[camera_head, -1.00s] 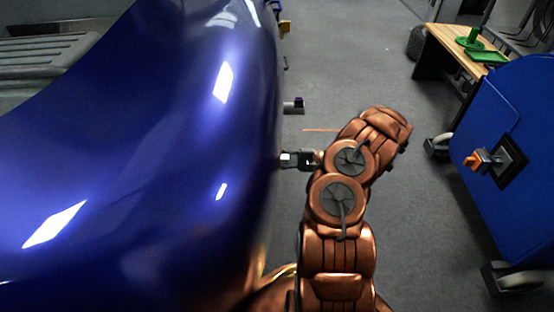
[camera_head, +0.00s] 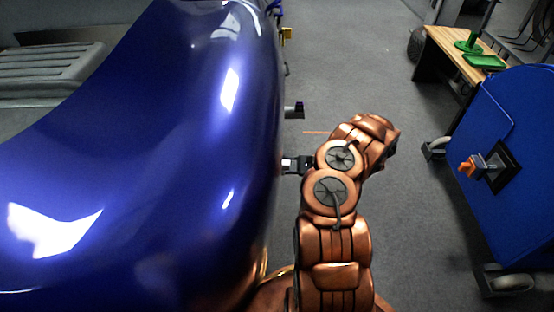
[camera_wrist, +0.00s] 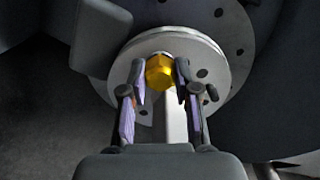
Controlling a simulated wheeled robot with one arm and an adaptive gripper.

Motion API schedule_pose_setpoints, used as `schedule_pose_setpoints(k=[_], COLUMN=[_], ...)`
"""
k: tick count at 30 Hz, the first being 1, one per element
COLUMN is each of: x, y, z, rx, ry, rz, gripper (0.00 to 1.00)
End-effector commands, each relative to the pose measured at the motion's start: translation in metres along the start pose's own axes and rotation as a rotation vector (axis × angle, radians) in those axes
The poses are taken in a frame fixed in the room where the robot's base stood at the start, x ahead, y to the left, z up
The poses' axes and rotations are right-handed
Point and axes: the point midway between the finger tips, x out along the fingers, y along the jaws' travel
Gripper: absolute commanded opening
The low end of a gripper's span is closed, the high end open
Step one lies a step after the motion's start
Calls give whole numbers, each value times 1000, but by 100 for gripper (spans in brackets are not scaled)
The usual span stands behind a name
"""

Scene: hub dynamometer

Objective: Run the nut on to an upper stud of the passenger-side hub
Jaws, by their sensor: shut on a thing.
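The nut (camera_wrist: 160,72) is a gold hex piece between the fingertips of my gripper (camera_wrist: 161,82) in the wrist view. My gripper is shut on it, and the nut is in front of the grey round hub (camera_wrist: 210,62). Dark holes show on the hub face; I cannot make out a stud behind the nut, nor whether nut and hub touch. In the head view my gripper (camera_head: 287,165) reaches left to the edge of the blue car body (camera_head: 200,130), which hides the hub and the fingertips.
A blue cabinet (camera_head: 520,150) with an orange-handled part (camera_head: 468,166) stands at the right. Behind it is a wooden bench (camera_head: 455,50) with green items (camera_head: 484,61). A dark block (camera_head: 294,110) juts from beside the car. Grey floor (camera_head: 350,60) between is clear.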

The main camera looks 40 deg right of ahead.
Motion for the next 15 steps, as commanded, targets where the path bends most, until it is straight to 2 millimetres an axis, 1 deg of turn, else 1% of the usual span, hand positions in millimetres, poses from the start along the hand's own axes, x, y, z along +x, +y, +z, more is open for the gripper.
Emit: schedule_pose_setpoints(k=[2, 9, 15], x=[-1, 0, 0], y=[0, 1, 3], z=[2, 2, 0], rx=[83, 341, 524], ry=[2, 1, 1], rz=[3, 4, 5], gripper=[0, 0, 0])
